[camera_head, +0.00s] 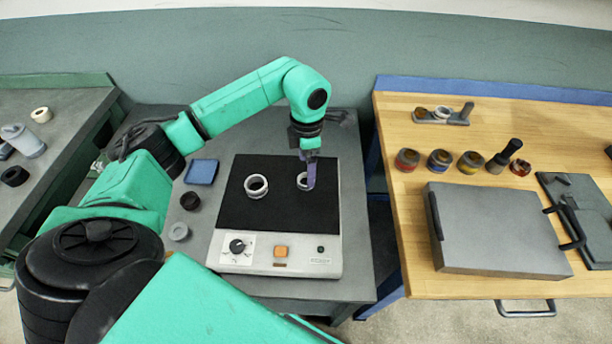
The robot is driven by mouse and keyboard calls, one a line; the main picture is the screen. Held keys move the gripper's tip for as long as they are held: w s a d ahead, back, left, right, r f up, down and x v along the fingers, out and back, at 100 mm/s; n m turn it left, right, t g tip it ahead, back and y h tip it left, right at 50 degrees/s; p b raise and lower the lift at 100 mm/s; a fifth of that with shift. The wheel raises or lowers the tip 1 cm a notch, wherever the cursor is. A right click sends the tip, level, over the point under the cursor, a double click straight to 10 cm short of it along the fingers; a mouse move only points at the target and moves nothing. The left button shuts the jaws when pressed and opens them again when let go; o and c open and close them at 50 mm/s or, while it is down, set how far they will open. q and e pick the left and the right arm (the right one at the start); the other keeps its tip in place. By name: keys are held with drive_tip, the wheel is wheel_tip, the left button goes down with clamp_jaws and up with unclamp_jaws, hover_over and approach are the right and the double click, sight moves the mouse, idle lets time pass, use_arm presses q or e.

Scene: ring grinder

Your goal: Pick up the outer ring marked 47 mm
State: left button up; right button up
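Two pale metal rings lie on the black top of a white-fronted machine. The left ring (256,186) stands free with its dark opening up. The right ring (301,181) is partly hidden by my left gripper (310,178), which reaches down from above at its right side. A purple-grey finger overlaps this ring's right edge. The fingers are seen nearly edge-on, so I cannot tell whether they are open or shut, or whether they touch the ring. No 47 mm marking is readable on either ring. My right gripper is not in view.
The machine (228,258) has a knob and an orange button in front. Left of it lie a blue square pad (201,171), a dark ring (190,200) and a pale ring (178,232). A wooden bench (430,285) at right holds several jars and a grey case (495,230).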

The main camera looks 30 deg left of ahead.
use_arm(q)
wheel_tip(320, 180, down, 4)
drive_tip(key=shift+s+a+f+p, duration=0.1)
drive_tip(key=shift+s+p, duration=0.05)
drive_tip(key=shift+p, duration=0.8)
drive_tip(key=shift+f, duration=0.25)
clamp_jaws()
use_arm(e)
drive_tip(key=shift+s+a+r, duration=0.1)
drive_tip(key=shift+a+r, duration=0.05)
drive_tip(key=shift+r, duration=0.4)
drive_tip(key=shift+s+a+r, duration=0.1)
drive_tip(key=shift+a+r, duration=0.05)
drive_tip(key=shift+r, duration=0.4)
use_arm(q)
drive_tip(key=shift+r, duration=0.15)
